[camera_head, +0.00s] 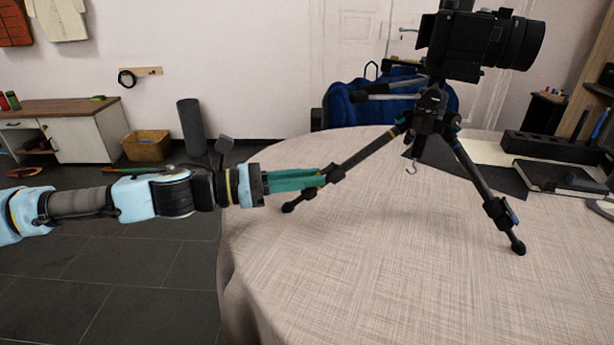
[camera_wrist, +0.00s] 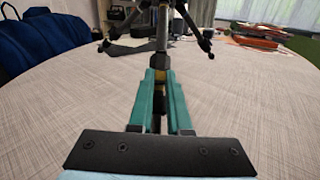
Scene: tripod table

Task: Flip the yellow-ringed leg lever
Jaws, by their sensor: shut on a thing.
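A black tripod (camera_head: 432,100) with a camera on top stands on the round table (camera_head: 400,290). Its left leg (camera_head: 368,153) slants down toward me and carries a dark clamp with a lever (camera_head: 336,173); a bit of yellow shows there. My gripper (camera_head: 322,178), with green fingers, reaches in level from the left and is shut on this yellow-ringed leg lever. In the wrist view the fingers (camera_wrist: 160,78) close around it, with yellow (camera_wrist: 161,75) between the tips. The fingers hide most of the lever, so I cannot tell its flip position.
The right leg (camera_head: 475,165) has its own clamp (camera_head: 499,212). A black tray (camera_head: 555,148) and a dark case (camera_head: 560,177) lie at the right. The front of the table is clear.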

